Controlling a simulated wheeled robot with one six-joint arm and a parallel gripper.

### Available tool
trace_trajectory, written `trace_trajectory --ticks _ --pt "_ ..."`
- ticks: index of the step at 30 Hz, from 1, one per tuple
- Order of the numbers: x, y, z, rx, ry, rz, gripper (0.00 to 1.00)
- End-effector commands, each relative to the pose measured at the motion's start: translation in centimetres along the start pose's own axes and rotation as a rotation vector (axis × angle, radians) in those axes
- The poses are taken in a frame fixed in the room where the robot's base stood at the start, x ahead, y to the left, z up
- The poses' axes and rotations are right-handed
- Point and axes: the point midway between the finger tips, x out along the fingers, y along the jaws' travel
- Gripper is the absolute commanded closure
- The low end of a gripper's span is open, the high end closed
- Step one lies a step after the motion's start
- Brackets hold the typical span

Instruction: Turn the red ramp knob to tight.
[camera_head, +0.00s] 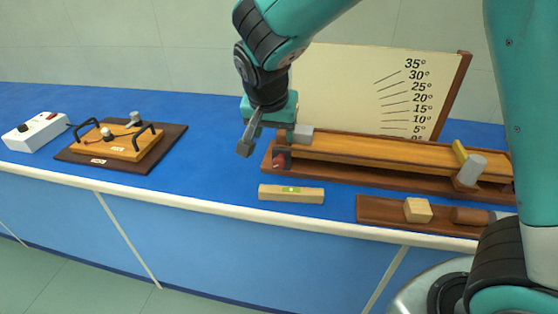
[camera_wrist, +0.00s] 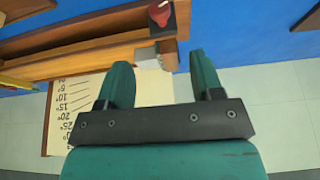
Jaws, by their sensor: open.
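The red ramp knob (camera_head: 279,161) is at the left end of the wooden ramp (camera_head: 400,156), low on a dark bracket and partly hidden in the head view. In the wrist view the red knob (camera_wrist: 159,13) shows clearly at the top, beyond the fingertips. The angle board (camera_head: 400,95) with degree marks stands behind the ramp. I cannot read the knob's setting.
A dark tray (camera_head: 380,209) with a wooden block (camera_head: 418,210) is at the front right. A grey cylinder (camera_head: 472,168) is on the ramp's right. A circuit board (camera_head: 110,145) and white box (camera_head: 35,131) are left. Blue bench between is clear.

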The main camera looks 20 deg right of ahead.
Motion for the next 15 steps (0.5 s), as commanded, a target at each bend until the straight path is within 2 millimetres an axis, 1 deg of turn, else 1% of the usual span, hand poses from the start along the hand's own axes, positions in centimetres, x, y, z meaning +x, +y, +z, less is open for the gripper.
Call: trace_trajectory --ticks 1,9,15 --pt "1.3 0.1 0.0 0.0 -0.004 0.006 0.4" --pt "7.5 0.1 0.1 -0.001 -0.005 0.004 0.4" --pt "11.2 0.1 0.1 -0.002 -0.004 0.002 0.4"
